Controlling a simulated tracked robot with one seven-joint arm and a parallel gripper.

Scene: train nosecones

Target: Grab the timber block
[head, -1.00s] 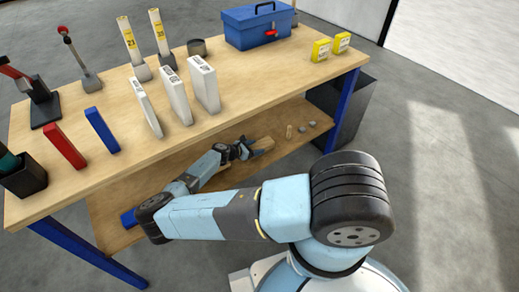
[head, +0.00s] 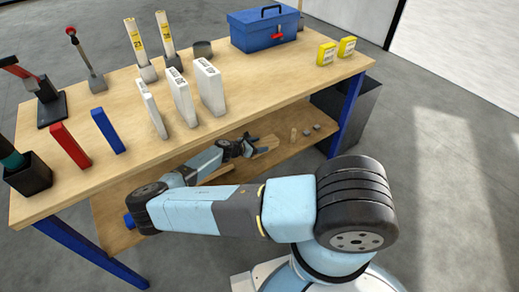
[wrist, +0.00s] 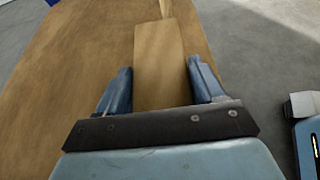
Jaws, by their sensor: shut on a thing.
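The timber block (wrist: 158,62) is a plain, light-brown wooden piece between my gripper's two blue fingers in the wrist view. My gripper (wrist: 160,85) is shut on it, and the block points away from the palm. In the head view my gripper (head: 246,147) is over the lower shelf, under the tabletop's front edge, with the block (head: 267,143) sticking out to its right. Whether the block touches the shelf is hard to tell.
The lower shelf (head: 118,232) also bears a small wooden peg (head: 293,135) and small grey pieces (head: 306,132). Open floor lies at right.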

